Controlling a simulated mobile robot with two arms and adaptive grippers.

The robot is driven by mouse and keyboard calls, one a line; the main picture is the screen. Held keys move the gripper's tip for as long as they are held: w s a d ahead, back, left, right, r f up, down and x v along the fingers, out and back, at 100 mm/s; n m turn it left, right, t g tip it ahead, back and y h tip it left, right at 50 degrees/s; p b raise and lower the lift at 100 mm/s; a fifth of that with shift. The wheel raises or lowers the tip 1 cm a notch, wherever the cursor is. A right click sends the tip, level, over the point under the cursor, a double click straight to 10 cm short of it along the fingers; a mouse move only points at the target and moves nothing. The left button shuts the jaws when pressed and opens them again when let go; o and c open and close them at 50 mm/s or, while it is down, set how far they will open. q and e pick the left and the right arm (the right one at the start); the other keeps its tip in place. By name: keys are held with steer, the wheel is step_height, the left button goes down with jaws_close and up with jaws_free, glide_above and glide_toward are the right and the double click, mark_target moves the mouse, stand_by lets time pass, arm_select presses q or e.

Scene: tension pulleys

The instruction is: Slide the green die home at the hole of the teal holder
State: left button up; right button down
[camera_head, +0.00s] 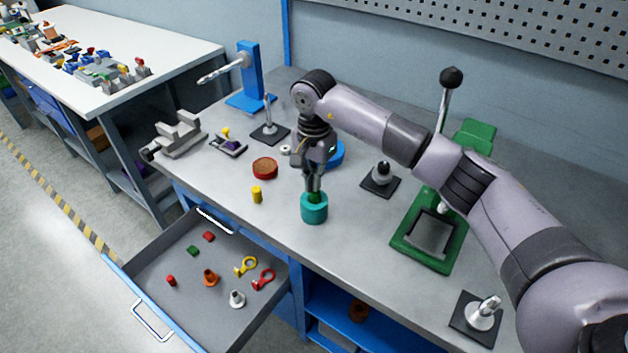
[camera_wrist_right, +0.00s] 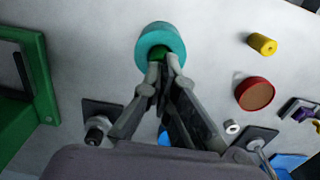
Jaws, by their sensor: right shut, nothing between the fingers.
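The teal holder (camera_head: 314,212) stands upright on the bench near its front edge. The green die (camera_head: 315,197) shows as a small green part at the holder's hole; how deep it sits is hard to tell. In the right wrist view the teal holder (camera_wrist_right: 144,50) is a ring around the green die (camera_wrist_right: 157,49). My right gripper (camera_head: 314,190) points down directly over the holder, shut with nothing between its fingers. Its fingertips (camera_wrist_right: 165,58) are close to the die and partly cover it; contact cannot be told. My left gripper is not in view.
A yellow cylinder (camera_head: 257,195) and a red round piece (camera_head: 265,168) lie left of the holder. A green press (camera_head: 418,265) stands to the right. An open drawer (camera_head: 152,260) with small parts juts out at front left. Bench space around the holder is clear.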

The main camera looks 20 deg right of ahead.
step_height(320, 180, up, 7)
steer(key=p, duration=0.2)
steer(key=shift+p, duration=0.35)
steer(key=shift+f, duration=0.1)
